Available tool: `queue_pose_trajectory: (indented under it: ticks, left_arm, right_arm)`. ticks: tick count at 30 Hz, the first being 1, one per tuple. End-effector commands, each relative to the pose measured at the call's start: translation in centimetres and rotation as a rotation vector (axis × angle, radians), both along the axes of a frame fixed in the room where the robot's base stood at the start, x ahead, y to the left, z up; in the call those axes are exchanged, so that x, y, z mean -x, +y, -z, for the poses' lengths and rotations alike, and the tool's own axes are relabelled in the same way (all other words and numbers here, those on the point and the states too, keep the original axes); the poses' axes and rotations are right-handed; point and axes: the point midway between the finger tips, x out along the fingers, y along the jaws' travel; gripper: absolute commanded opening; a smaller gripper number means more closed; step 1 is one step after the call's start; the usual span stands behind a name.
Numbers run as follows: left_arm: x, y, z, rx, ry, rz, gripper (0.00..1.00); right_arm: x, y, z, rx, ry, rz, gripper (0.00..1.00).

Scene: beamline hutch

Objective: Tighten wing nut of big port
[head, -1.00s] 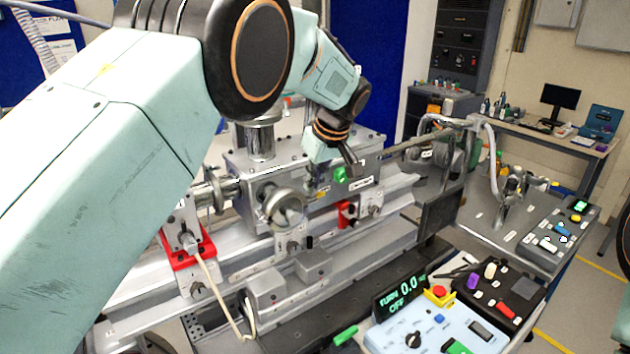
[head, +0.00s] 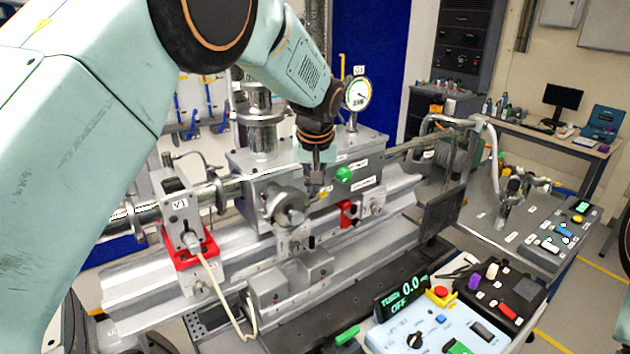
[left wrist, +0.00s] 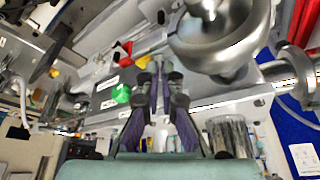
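The big port (head: 287,206) is a round metal flange on the front of the grey chamber (head: 350,166). It shows large at the top right of the left wrist view (left wrist: 218,42). My left gripper (head: 316,184) reaches down in front of the chamber, just right of the port. In the left wrist view its two dark fingers (left wrist: 159,72) with purple pads stand a narrow gap apart, pointing at the chamber face left of the flange. I cannot make out the wing nut clearly, nor any contact with it. My right gripper is not in view.
A green knob (head: 344,175) and a dial gauge (head: 357,94) are close right of the gripper. A red-based unit with a cable (head: 187,243) stands left. Metal rails run below. A control box (head: 440,325) is at the front right.

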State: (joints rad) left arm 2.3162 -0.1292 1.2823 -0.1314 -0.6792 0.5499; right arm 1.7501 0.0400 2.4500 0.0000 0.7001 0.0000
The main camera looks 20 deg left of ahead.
Motion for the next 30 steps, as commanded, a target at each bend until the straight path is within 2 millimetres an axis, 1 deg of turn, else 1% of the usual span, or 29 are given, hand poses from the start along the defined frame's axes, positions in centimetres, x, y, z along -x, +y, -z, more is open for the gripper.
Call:
queue_pose_trajectory:
  ticks: [30]
  left_arm:
    - [-0.16, 1.09, 0.0, 0.002, -0.001, 0.965, 0.0]
  right_arm:
    - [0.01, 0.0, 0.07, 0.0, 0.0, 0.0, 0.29]
